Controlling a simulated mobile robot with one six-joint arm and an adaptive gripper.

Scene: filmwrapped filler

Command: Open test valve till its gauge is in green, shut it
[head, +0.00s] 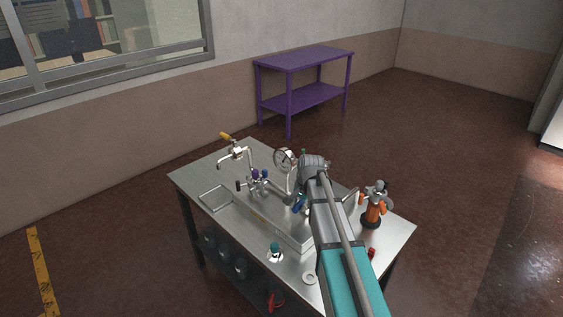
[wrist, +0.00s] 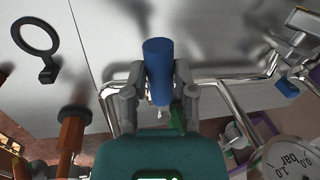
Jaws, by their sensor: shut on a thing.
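In the wrist view my gripper (wrist: 158,72) is shut on a blue handle (wrist: 158,52), with one grey finger on each side of it. Bent metal pipes run behind and beside the handle. A small green part shows by the right finger. The round white gauge (wrist: 288,163), marked in bar, is cut off at the lower right of the wrist view; its needle and green zone cannot be made out. In the head view the gauge (head: 283,159) stands on a pipe left of my wrist, too small to read. My arm hides much of the gripper there.
The steel table (head: 190,177) carries taps with coloured knobs (head: 258,175) at left, an orange device (head: 373,207) at right and a green-capped bottle (head: 275,250) in front. A purple table (head: 303,58) stands behind by the wall. The floor at right is clear.

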